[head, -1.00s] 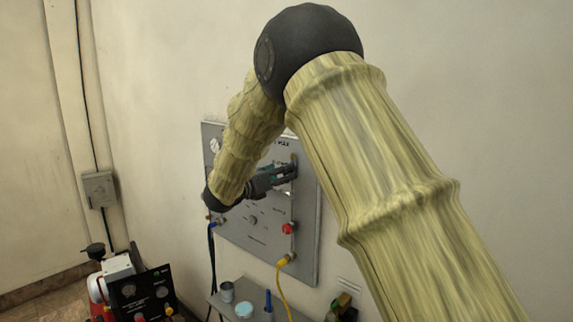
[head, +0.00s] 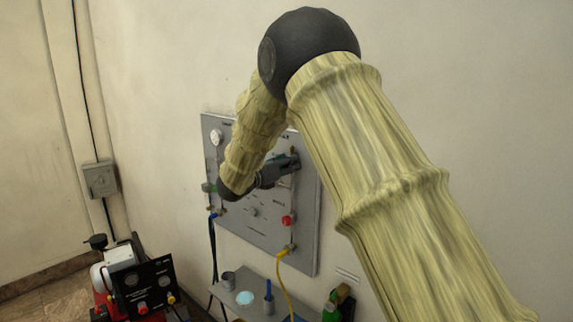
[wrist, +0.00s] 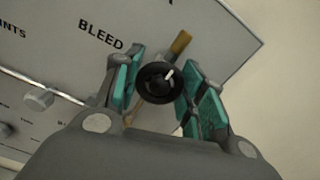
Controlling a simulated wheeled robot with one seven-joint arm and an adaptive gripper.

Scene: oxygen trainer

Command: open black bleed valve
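The black bleed valve (wrist: 160,83) is a round black knob with a pale pointer mark, on a grey panel beside the printed word BLEED. In the wrist view it sits between the two teal-padded fingers of my gripper (wrist: 158,92). The fingers are spread, with a gap visible on the right side of the knob; the left pad is very close to it, and I cannot tell whether it touches. In the head view my gripper (head: 279,170) is at the upper right of the panel (head: 262,238), and the knob is hidden there.
A red knob (head: 288,220) and a yellow hose (head: 283,285) are lower on the panel. A shelf below holds a cup (head: 228,281) and other small items. A red and black machine (head: 135,285) stands at lower left. A grey wall box (head: 100,179) hangs on the left.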

